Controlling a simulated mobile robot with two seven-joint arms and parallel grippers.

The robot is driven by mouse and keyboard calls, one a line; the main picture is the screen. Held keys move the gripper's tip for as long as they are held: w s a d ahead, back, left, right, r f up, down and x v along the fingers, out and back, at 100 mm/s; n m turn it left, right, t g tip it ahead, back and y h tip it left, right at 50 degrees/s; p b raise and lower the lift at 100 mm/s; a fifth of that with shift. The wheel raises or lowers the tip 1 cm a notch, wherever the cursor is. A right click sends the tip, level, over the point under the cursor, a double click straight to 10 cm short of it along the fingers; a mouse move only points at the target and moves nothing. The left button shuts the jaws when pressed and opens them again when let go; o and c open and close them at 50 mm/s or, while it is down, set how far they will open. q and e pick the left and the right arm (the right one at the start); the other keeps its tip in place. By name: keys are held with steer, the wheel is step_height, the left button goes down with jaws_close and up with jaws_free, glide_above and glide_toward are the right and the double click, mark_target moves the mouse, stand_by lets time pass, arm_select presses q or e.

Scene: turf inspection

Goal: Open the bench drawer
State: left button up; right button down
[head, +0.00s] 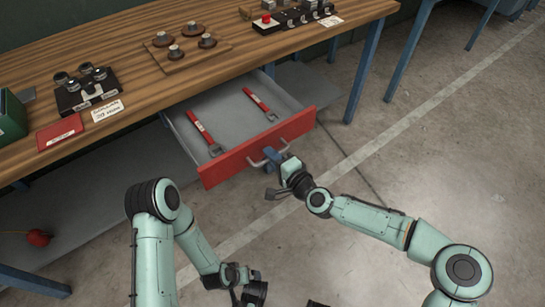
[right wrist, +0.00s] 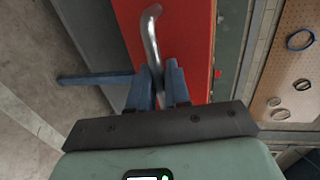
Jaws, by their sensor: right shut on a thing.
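The bench drawer (head: 255,150) has a red front and a grey inside, and it stands pulled out from under the wooden bench top (head: 110,60). Two red-handled wrenches (head: 207,138) (head: 261,104) lie in it. Its metal handle (head: 257,161) is on the red front. My right gripper (head: 275,155) is at the handle, and in the right wrist view its blue fingers are shut on the metal bar (right wrist: 152,40). My left gripper (head: 243,285) is low in the head view, away from the drawer; its fingers are too unclear to read.
The bench top holds a wooden board with several round knobs (head: 185,45), a black block with cylinders (head: 85,90), a red booklet (head: 60,132) and a green box (head: 10,115). A blue bench leg (head: 364,70) stands right of the drawer. The concrete floor to the right is clear.

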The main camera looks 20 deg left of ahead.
arm_select(q)
steer(key=shift+s+d, duration=0.1)
steer(key=shift+d, duration=0.05)
arm_select(e)
steer(key=shift+s+d, duration=0.15)
steer(key=shift+d, duration=0.05)
steer(key=c, duration=1.3)
jaws_free()
arm_select(q)
steer(key=shift+g+h, duration=0.4)
steer(key=shift+g, duration=0.2)
steer(key=s+r, duration=0.1)
steer(key=s+d+p, duration=0.1)
steer(key=s+d+r+p, duration=0.1)
steer(key=shift+s+r, duration=0.3)
steer(key=shift+s, duration=0.05)
arm_select(e)
steer(key=v, duration=1.3)
steer(key=shift+s+d+r, duration=0.1)
steer(key=shift+d, duration=0.05)
